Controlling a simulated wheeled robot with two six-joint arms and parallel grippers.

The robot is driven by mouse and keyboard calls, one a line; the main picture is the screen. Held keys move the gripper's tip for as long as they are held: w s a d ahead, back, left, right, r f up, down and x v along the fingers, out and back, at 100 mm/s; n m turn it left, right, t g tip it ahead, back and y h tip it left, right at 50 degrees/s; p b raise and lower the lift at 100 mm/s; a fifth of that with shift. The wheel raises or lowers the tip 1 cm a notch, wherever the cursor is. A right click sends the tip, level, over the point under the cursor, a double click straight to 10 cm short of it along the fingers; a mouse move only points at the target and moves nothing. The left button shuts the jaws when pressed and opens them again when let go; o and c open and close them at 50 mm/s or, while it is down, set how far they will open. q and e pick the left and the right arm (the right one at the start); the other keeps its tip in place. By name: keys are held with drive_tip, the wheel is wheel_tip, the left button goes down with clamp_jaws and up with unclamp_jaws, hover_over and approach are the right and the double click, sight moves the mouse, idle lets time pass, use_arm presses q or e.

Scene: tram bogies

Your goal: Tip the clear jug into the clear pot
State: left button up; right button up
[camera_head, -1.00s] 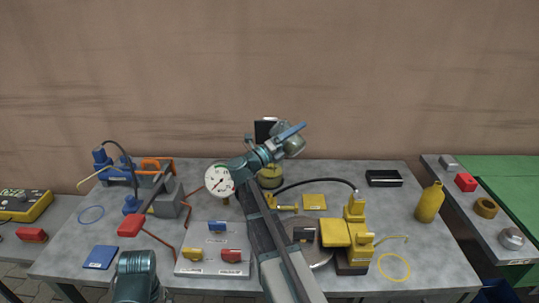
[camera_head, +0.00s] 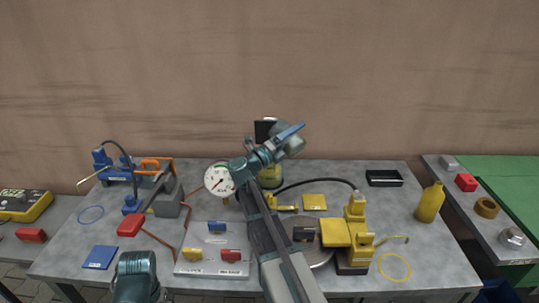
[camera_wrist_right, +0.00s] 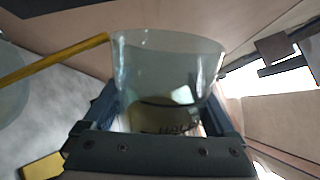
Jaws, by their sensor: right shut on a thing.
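The clear jug (camera_wrist_right: 165,75) is shut between the fingers of my right gripper (camera_head: 285,137). In the head view the jug (camera_head: 294,147) is tilted, high over the back of the table. Yellowish liquid and a dark marked line show low in it in the wrist view. A yellow band, which looks like a stream of liquid, runs from the jug's lip down to the left. It reaches a clear round vessel at the left edge, seemingly the clear pot (camera_wrist_right: 10,90). The pot (camera_head: 270,178) is partly hidden behind my right arm. My left gripper is out of view.
A round gauge (camera_head: 219,180) stands left of my right arm. A yellow pump (camera_head: 355,235) with a black hose is to the right. A grey switch board (camera_head: 212,262) lies in front, and a yellow bottle (camera_head: 430,203) stands at the table's right end.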

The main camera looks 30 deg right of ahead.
drive_tip(key=shift+f+n, duration=0.1)
drive_tip(key=shift+n, duration=0.3)
idle(0.6)
drive_tip(key=shift+w+a+r+n+t+p, duration=0.1)
drive_tip(key=shift+w+r+n+t+p, duration=0.25)
drive_tip(key=shift+w+r+n+p, duration=0.25)
drive_tip(key=shift+w+a+r+n+t+p, duration=0.1)
drive_tip(key=shift+w+r+n+t+p, duration=0.25)
drive_tip(key=shift+r+n+p, duration=0.25)
idle(1.1)
drive_tip(key=shift+w+f+n+t+b, duration=0.2)
drive_tip(key=shift+n+b, duration=0.1)
drive_tip(key=shift+n, duration=0.35)
drive_tip(key=shift+w+f+n+t+b, duration=0.2)
drive_tip(key=shift+n+b, duration=0.1)
drive_tip(key=shift+n, duration=0.35)
idle(1.1)
drive_tip(key=shift+r, duration=0.15)
drive_tip(key=m, duration=0.1)
drive_tip(key=r+m+p, duration=0.1)
drive_tip(key=shift+s+m+g, duration=0.3)
drive_tip(key=shift+s+g, duration=0.1)
drive_tip(key=f+b, duration=0.1)
drive_tip(key=s+f+m+b, duration=0.1)
drive_tip(key=s+f+m+g+b, duration=0.1)
drive_tip(key=shift+d+f, duration=0.2)
drive_tip(key=shift+w+r+m+p, duration=0.1)
drive_tip(key=shift+r+m+p, duration=0.3)
drive_tip(key=shift+m+p, duration=0.1)
drive_tip(key=shift+m, duration=0.3)
